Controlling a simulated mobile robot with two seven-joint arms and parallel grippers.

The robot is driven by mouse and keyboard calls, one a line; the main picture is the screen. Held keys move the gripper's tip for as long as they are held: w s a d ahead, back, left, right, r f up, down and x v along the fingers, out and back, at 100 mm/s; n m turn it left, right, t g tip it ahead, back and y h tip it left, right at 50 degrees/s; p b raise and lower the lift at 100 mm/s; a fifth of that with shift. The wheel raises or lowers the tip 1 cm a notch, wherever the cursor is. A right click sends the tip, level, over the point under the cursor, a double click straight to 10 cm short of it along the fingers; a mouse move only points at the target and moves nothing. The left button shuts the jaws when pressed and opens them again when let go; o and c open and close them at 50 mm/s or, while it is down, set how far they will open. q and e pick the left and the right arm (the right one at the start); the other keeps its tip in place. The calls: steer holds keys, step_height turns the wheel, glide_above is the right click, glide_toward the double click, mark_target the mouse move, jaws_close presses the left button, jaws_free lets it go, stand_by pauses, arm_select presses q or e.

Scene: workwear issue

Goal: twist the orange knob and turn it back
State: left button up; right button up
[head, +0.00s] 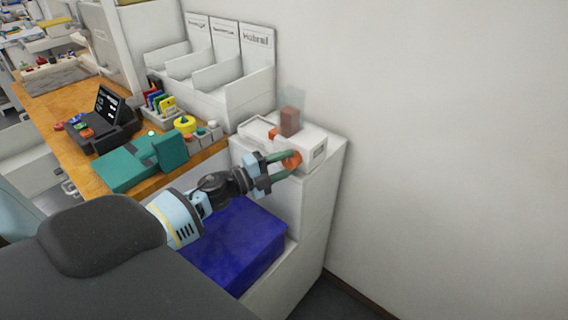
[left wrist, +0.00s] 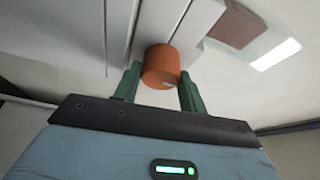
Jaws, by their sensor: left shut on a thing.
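The orange knob (head: 292,160) sits on the front of a small white box-shaped device (head: 313,153) on top of a white cabinet. My left gripper (head: 282,163) is at the knob, its green fingers on either side of it. In the left wrist view the knob (left wrist: 161,66) is a short orange cylinder between the two fingertips (left wrist: 158,84), and the gripper is shut on it. A small pale mark shows on the knob's end. My right gripper is not in view.
A reddish-brown block (head: 289,121) stands on the device. A blue box (head: 235,243) lies below my left arm. A wooden counter (head: 60,108) at the left holds a black terminal (head: 103,122) and a green case (head: 128,165). A bare wall is at the right.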

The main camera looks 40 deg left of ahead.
arm_select(q)
steer(key=o, duration=1)
steer(key=shift+c, duration=0.2)
